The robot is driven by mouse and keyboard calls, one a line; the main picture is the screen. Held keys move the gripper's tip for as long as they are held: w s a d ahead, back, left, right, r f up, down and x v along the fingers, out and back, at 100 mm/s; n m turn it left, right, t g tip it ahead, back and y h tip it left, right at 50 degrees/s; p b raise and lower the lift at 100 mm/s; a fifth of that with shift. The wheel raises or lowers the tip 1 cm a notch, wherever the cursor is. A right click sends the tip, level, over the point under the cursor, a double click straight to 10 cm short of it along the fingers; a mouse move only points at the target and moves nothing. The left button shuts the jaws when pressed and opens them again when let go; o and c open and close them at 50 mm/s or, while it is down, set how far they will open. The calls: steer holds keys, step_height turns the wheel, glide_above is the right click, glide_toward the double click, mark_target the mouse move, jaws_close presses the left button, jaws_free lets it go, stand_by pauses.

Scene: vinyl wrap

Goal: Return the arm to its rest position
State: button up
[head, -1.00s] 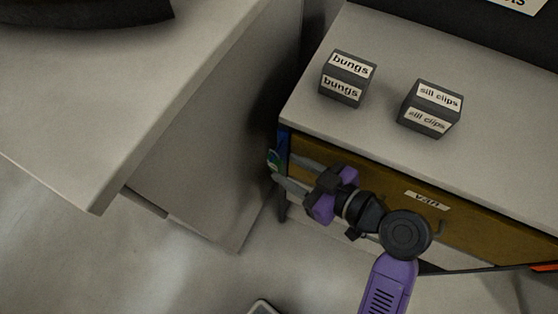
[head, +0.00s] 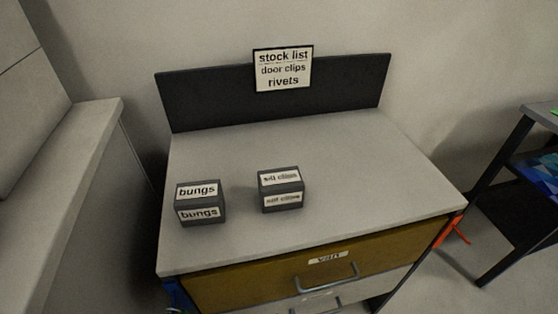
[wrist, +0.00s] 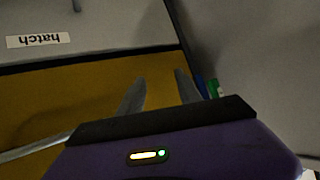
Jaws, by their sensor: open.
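My gripper (wrist: 160,92) shows in the wrist view with its two grey fingers apart and nothing between them. Its purple body fills the bottom of that view. I cannot tell whether the fingers touch anything. My arm and gripper are outside the head view.
In the head view a grey cabinet top (head: 340,180) holds a "bungs" box (head: 200,203) and a "sill clips" box (head: 281,189). Below is a brown "van" drawer (head: 240,290) with a handle. A grey counter (head: 60,170) stands left, a dark-framed table (head: 500,190) right.

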steer(key=s+d+m+t+h, duration=0.3)
steer(key=s+d+m+h, duration=0.15)
steer(key=d, duration=0.65)
steer(key=s+d+r+m+t+h, duration=0.2)
steer(key=s+d+r, duration=0.3)
steer(key=s+r, duration=0.1)
steer(key=s+d+r+m+t+h+p, duration=0.1)
steer(key=s+d+r+m+t+h, duration=0.1)
steer(key=s+r, duration=0.5)
steer(key=d+r+h, duration=0.1)
steer(key=d, duration=0.1)
steer(key=shift+d+r+t, duration=0.35)
steer(key=shift+d+t, duration=0.05)
stand_by(1.0)
